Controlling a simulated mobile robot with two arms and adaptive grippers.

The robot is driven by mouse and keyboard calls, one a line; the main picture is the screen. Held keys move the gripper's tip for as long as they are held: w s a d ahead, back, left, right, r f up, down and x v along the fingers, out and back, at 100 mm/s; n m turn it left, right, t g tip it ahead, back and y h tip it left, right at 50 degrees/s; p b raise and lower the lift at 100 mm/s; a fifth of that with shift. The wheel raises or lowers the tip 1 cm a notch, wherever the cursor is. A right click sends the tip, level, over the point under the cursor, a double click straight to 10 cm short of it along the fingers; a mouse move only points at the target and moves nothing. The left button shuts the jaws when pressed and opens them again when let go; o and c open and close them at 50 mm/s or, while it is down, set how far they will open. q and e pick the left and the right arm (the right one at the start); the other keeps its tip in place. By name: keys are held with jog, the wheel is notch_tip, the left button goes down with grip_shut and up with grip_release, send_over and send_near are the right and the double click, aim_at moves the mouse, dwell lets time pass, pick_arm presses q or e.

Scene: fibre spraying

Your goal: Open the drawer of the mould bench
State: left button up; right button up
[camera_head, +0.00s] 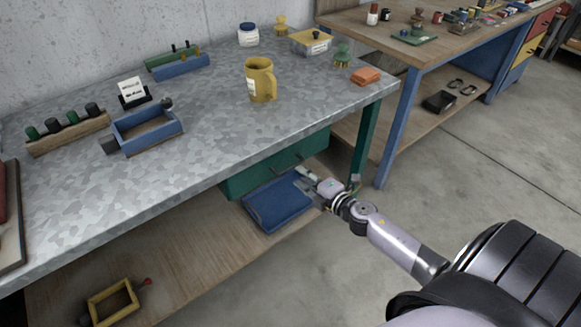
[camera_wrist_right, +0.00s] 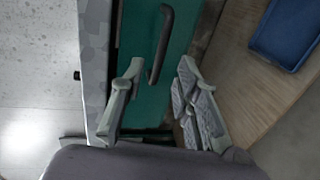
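The mould bench (camera_head: 200,120) has a mottled grey metal top. Its green drawer (camera_head: 245,178) sits under the top's front edge and looks shut. The drawer's dark bar handle (camera_head: 288,164) also shows in the right wrist view (camera_wrist_right: 162,42). My right gripper (camera_head: 307,181) is in front of the drawer, close to the handle. In the right wrist view its fingers (camera_wrist_right: 161,68) are spread apart. The handle's near end appears between the fingertips; I cannot tell whether they touch it. My left gripper is not in view.
A blue tray (camera_head: 270,208) lies on the wooden shelf (camera_head: 190,262) below the drawer. A green bench leg (camera_head: 366,140) stands just right of my right gripper. A mug (camera_head: 260,80) and an orange block (camera_head: 365,76) stand on the top. Open floor lies right.

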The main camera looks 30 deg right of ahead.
aim_at(291, 167)
jog(key=x, duration=0.6)
jog(key=shift+w+f, duration=0.15)
jog(key=shift+w, duration=0.2)
grip_shut()
dwell(0.6)
